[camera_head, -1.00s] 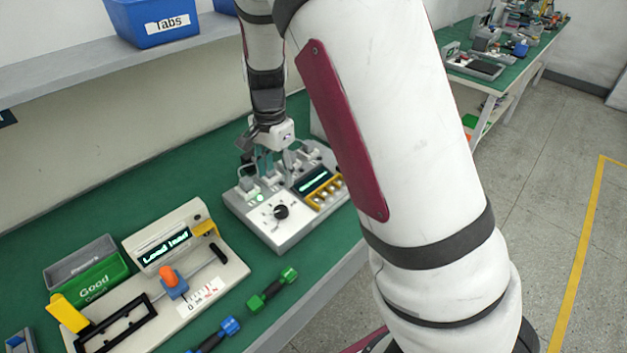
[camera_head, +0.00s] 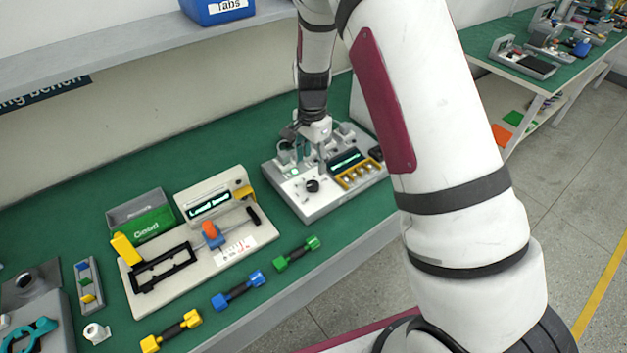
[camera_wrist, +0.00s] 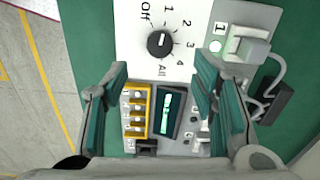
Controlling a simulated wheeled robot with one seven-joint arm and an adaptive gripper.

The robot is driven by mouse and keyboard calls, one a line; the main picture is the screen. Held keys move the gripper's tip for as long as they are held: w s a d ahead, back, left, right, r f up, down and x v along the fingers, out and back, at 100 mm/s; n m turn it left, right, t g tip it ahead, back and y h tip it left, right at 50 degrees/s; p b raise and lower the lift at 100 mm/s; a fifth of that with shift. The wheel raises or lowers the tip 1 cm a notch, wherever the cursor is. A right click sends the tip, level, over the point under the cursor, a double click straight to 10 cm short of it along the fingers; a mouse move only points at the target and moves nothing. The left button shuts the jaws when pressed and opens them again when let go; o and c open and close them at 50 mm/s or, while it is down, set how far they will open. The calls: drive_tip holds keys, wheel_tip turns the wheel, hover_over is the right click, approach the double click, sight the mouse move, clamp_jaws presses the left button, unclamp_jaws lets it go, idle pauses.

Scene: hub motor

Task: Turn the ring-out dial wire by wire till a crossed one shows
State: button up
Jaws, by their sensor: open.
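The ring-out dial (camera_head: 312,186) is a small black knob on a white plate of the grey test box (camera_head: 300,212). In the wrist view the dial (camera_wrist: 159,43) sits among the marks Off, 1, 2, 3, 4 and All; its white pointer line is too small to read surely. My gripper (camera_wrist: 160,92) is open and empty, its two teal-padded fingers apart, with the dial ahead of and between them. In the head view my gripper (camera_head: 312,150) hangs over the back of the box. A lit green display (camera_head: 346,160) shows on the box, its text unreadable.
A yellow frame (camera_head: 360,174) with several keys lies beside the display. Grey clamps with cables stand at the box's back.

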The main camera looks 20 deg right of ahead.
sight(312, 184)
wheel_tip(312, 184, down, 9)
drive_tip(key=shift+r+p, duration=0.1)
drive_tip(key=shift+p, duration=0.35)
drive_tip(key=shift+c, duration=0.4)
drive_tip(key=c, duration=1.1)
